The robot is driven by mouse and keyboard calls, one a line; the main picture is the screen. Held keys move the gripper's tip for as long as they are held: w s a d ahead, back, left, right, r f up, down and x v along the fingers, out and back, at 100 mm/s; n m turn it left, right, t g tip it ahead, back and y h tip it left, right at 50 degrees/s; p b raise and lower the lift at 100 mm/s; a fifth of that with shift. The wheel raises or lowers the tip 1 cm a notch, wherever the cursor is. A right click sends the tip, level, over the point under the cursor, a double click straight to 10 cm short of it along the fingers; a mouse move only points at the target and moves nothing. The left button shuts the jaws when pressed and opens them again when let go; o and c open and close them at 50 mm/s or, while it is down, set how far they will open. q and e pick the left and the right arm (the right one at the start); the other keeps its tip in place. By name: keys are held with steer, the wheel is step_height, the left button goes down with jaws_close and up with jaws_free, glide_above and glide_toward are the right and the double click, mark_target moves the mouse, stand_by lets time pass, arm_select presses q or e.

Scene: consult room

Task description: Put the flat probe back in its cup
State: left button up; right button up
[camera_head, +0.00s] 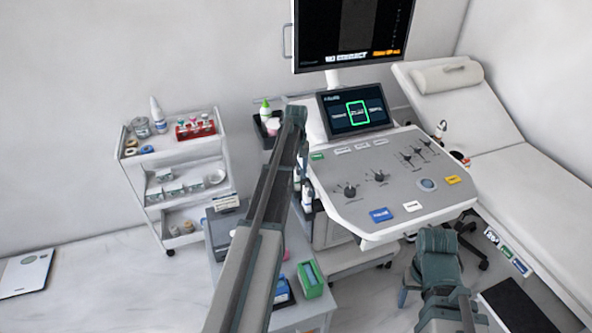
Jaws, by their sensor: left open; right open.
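My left arm (262,215) reaches up the picture from the bottom, along the left side of the ultrasound console (340,205), and its far end is in front of the console's left edge. My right arm (438,262) is at the lower right, below the console's front edge. A small white item (440,130) stands upright at the console's right edge. A dark, red-topped item (460,158) is near it. Small white items (307,190) stand at the console's left side, partly hidden by my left arm.
A white trolley (180,165) with bottles and a red rack stands at the left. A grey side table (225,240) with a green box (311,280) is partly behind my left arm. An exam couch (525,165) fills the right. A monitor (350,35) hangs above the console.

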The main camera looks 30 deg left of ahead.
arm_select(q)
step_height(320, 180, up, 13)
steer(key=p, duration=1.2)
steer(key=shift+f, duration=0.15)
arm_select(e)
step_height(320, 180, up, 13)
steer(key=shift+f, duration=0.15)
arm_select(q)
steer(key=shift+f, duration=0.1)
